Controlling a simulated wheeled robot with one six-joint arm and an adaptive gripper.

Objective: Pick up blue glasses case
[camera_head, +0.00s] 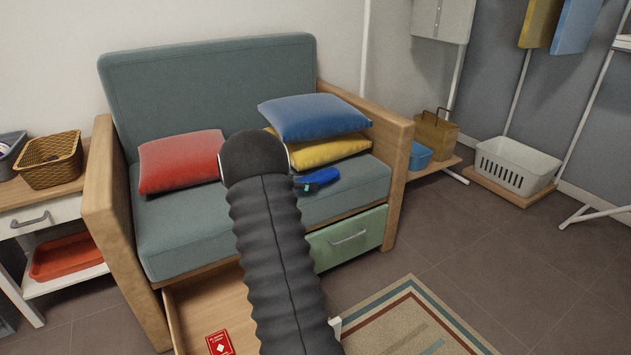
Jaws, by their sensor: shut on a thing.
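The blue glasses case (322,178) shows at the front of the sofa seat, just right of my arm's dark rounded end. Its left end is partly covered. My gripper (303,185) shows only as a small dark part at the case's left end and is shut on it. The rest of the gripper is hidden behind my arm. I cannot tell whether the case touches the seat or is slightly above it.
A red cushion (180,161) lies left of my arm; a blue cushion (314,117) rests on a yellow cushion (330,151) behind the case. Wooden armrests flank the grey-green sofa (205,75). An open drawer (192,303) with a red booklet (220,343) juts out below.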

